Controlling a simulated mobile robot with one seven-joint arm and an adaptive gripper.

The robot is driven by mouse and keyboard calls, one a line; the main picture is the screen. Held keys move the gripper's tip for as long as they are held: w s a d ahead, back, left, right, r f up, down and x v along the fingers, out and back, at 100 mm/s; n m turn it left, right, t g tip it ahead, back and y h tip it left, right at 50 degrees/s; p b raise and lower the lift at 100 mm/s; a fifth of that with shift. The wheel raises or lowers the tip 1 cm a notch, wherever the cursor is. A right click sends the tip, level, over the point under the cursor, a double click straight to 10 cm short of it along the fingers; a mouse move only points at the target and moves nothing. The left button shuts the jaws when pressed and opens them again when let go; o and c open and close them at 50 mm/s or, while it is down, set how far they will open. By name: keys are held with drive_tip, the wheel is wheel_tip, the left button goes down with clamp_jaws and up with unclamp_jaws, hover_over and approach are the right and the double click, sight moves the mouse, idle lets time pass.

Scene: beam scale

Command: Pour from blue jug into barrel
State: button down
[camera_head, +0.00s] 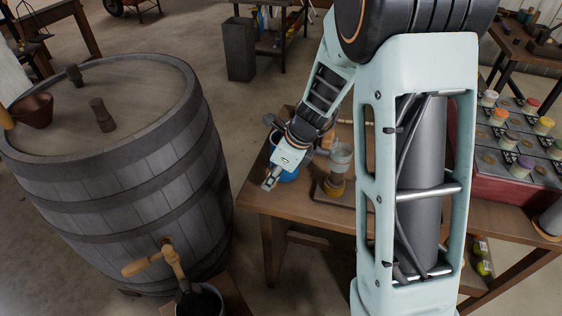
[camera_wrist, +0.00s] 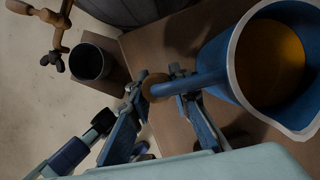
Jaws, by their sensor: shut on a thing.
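The blue jug (camera_head: 290,177) is at the left end of the wooden table, mostly hidden behind my gripper (camera_head: 270,182). In the wrist view the jug (camera_wrist: 230,72) holds amber liquid, and its handle lies between the fingers of my gripper (camera_wrist: 160,88), which is shut on it. The jug looks roughly upright; I cannot tell whether it touches the table. The big wooden barrel (camera_head: 130,165) stands to the left, apart from the jug. A copper funnel (camera_head: 33,110) sits at the left of its top.
Two wooden pegs, one nearer (camera_head: 102,115) and one farther (camera_head: 74,75), stand on the barrel top. A wooden tap (camera_head: 165,258) sticks out above a dark bucket (camera_head: 200,301). The table (camera_head: 262,200) also bears a glass-topped device (camera_head: 340,160). A rack of colored jars (camera_head: 510,150) is at right.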

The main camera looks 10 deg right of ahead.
drive_tip(key=shift+r, duration=0.2)
drive_tip(key=shift+w+r+p, duration=0.1)
drive_tip(key=shift+r+p, duration=0.2)
drive_tip(key=shift+r, duration=0.35)
drive_tip(key=s+a+r+p, duration=0.3)
drive_tip(key=a+r+p, duration=0.1)
drive_tip(key=a+r, duration=0.7)
drive_tip(key=a, duration=0.2)
drive_tip(key=shift+s+a+r, duration=0.15)
drive_tip(key=shift+a+r, duration=0.1)
drive_tip(key=shift+a, duration=0.1)
drive_tip(key=c, duration=2.5)
unclamp_jaws()
clamp_jaws()
drive_tip(key=shift+p, duration=0.3)
